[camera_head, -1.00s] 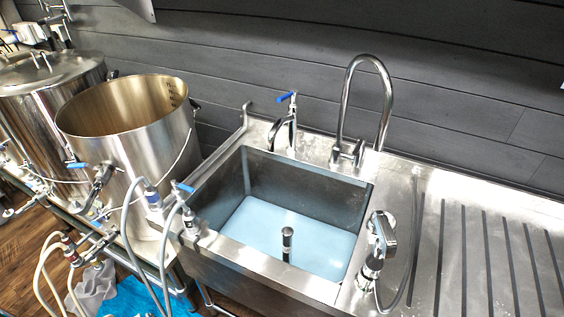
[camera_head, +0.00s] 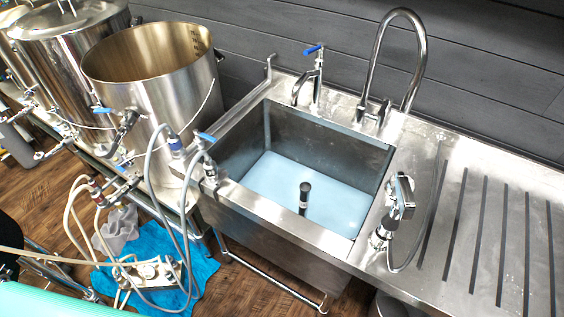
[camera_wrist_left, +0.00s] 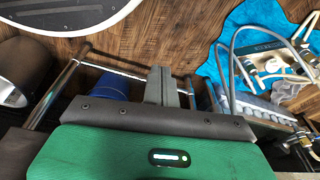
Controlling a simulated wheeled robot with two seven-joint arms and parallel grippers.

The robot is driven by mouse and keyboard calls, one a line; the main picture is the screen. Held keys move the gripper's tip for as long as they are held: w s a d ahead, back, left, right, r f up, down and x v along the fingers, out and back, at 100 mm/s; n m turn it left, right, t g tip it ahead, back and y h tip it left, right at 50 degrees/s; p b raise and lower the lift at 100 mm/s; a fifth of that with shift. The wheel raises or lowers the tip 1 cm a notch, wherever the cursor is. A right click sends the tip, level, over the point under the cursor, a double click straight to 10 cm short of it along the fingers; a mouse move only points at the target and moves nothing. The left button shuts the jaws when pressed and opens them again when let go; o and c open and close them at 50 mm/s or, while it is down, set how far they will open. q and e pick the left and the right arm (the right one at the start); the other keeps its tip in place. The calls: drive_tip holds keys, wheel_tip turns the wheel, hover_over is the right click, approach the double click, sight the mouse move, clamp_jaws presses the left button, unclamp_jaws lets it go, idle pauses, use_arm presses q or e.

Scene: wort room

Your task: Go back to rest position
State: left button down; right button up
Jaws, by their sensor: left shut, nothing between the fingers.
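My left gripper (camera_wrist_left: 161,76) shows in the left wrist view as two grey fingers pressed together, with nothing between them. It points down toward the wooden floor and is apart from the things around it. A blue object (camera_wrist_left: 108,86) lies beyond it to the left, partly hidden. My left gripper cannot be made out in the head view. My right gripper is in neither view.
A steel sink (camera_head: 262,205) with pale blue liquid stands at centre, beside a ridged drainboard (camera_head: 480,220). Steel kettles (camera_head: 150,80) stand at left. Hoses and a pump (camera_head: 150,272) lie on a blue cloth (camera_head: 205,268) on the floor.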

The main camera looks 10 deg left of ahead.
use_arm(q)
drive_tip(key=s+a+f+g, duration=0.1)
drive_tip(key=s+a+f, duration=0.2)
drive_tip(key=s+f, duration=1.1)
drive_tip(key=shift+s, duration=1.15)
